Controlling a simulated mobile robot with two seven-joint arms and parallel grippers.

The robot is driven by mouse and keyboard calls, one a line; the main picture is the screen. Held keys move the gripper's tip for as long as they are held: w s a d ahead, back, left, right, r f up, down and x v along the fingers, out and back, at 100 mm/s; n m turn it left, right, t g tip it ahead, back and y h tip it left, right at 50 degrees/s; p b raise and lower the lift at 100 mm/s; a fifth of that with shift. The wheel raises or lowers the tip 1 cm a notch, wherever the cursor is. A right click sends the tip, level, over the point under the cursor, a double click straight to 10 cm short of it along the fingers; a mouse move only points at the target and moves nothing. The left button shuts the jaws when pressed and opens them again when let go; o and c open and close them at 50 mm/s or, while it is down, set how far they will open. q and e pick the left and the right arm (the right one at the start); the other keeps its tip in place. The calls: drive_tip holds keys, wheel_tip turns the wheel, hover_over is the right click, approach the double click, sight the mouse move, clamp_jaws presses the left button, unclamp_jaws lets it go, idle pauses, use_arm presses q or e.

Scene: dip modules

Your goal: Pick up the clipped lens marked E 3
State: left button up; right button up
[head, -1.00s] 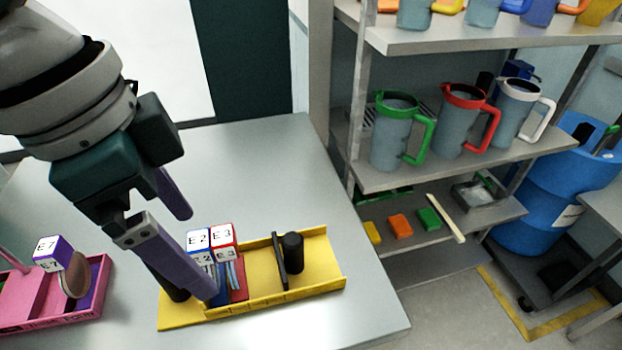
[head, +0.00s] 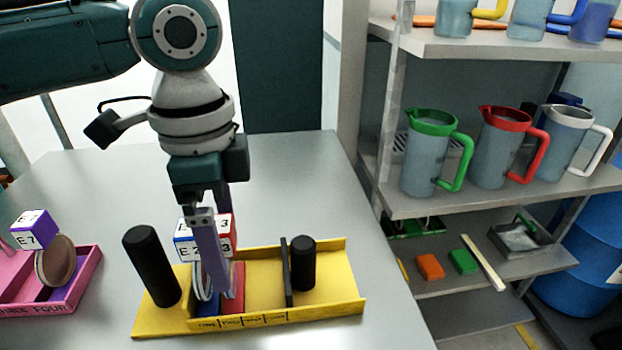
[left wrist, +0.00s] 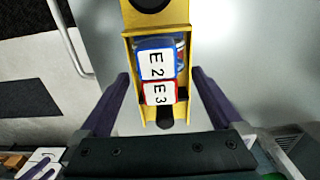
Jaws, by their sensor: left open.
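The clipped lens marked E 3 (head: 226,224) has a red-edged white tag and stands in the yellow tray (head: 330,300). The blue-edged clipped lens marked E 2 (head: 187,247) stands directly beside it, to its left. My left gripper (head: 217,270) is open above the tray, with its near finger in front of both tags and partly hiding them. In the left wrist view, the open left gripper (left wrist: 161,78) has one finger on each side of the tray. The E 3 tag (left wrist: 160,93) lies between the fingers, nearer the palm than the E 2 tag (left wrist: 157,63). My right gripper is not in view.
Black posts stand in the yellow tray, one at the left (head: 151,265) and one at the right (head: 302,264), with a thin black divider (head: 287,272). A pink tray (head: 85,275) with the E 7 lens (head: 34,229) is at the left. Shelves with jugs (head: 431,155) are at the right.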

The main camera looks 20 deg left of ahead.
use_arm(q)
wheel_tip(320, 180, down, 3)
drive_tip(key=shift+r, duration=0.2)
drive_tip(key=c, duration=1)
